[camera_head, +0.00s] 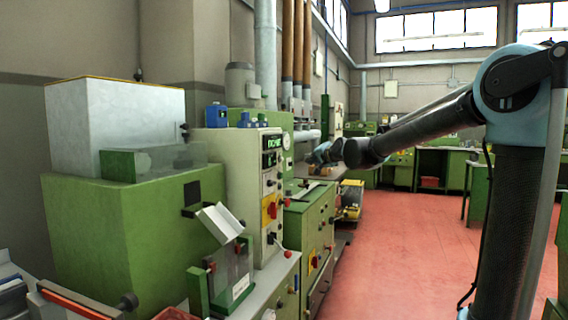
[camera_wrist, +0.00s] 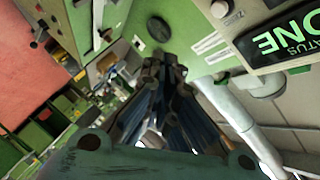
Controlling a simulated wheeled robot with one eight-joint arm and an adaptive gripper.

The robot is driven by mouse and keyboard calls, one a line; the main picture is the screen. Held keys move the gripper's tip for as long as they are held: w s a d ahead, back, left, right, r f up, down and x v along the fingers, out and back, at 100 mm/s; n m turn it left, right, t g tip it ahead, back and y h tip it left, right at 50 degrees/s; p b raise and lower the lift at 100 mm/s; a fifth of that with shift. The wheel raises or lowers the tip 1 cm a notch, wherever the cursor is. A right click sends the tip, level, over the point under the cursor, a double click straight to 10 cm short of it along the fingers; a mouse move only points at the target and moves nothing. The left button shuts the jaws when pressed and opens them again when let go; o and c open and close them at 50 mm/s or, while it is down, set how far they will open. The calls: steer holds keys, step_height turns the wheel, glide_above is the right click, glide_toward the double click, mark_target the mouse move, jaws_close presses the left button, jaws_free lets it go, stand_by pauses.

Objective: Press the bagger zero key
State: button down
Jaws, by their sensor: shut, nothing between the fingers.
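A green cabinet (camera_head: 311,235) stands along the left row of machines. A large green machine (camera_head: 120,230) fills the left foreground. The red floor (camera_head: 410,230) to the right is open. Green benches (camera_head: 440,165) stand at the back. A pipe (camera_wrist: 240,120) runs beside my fingers.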

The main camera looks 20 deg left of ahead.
steer(key=a, duration=0.8)
steer(key=shift+w+a, duration=0.25)
steer(key=shift+w, duration=0.1)
steer(key=shift+a, duration=0.15)
stand_by(1.2)
steer(key=shift+s+a, duration=0.1)
steer(key=shift+a, duration=0.25)
steer(key=shift+a+r, duration=0.1)
steer(key=shift+a, duration=0.35)
stand_by(0.8)
stand_by(0.3)
steer(key=shift+d, duration=0.85)
steer(key=shift+d, duration=0.1)
steer(key=shift+s+d, duration=0.15)
steer(key=shift+d, duration=1.05)
steer(key=shift+s+d, duration=0.1)
steer(key=shift+d, duration=1.1)
